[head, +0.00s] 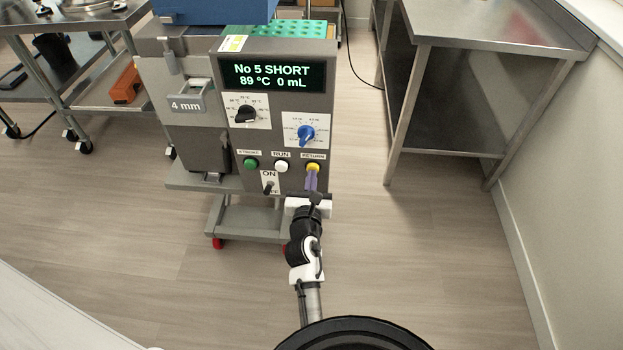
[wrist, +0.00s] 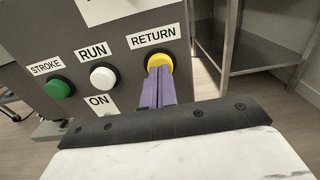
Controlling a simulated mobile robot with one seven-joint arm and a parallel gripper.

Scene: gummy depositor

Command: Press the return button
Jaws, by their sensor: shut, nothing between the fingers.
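The yellow return button (head: 313,167) is at the lower right of the grey depositor panel (head: 225,115), under a RETURN label. It also shows in the wrist view (wrist: 156,59), with its lower part hidden behind my fingertips. My gripper (head: 312,177) is shut and empty, its purple fingers side by side and pointing up at the button. In the wrist view the fingertips (wrist: 160,70) overlap the button's lower front. I cannot tell whether they touch or press it. The display (head: 272,75) reads "No 5 SHORT, 89 °C, 0 mL".
The white RUN button (head: 281,166) and green STROKE button (head: 251,164) are left of the yellow one. An ON/OFF switch (head: 269,187) is below them. A blue knob (head: 306,134) is above. A steel table (head: 480,40) stands at the right, with open floor between.

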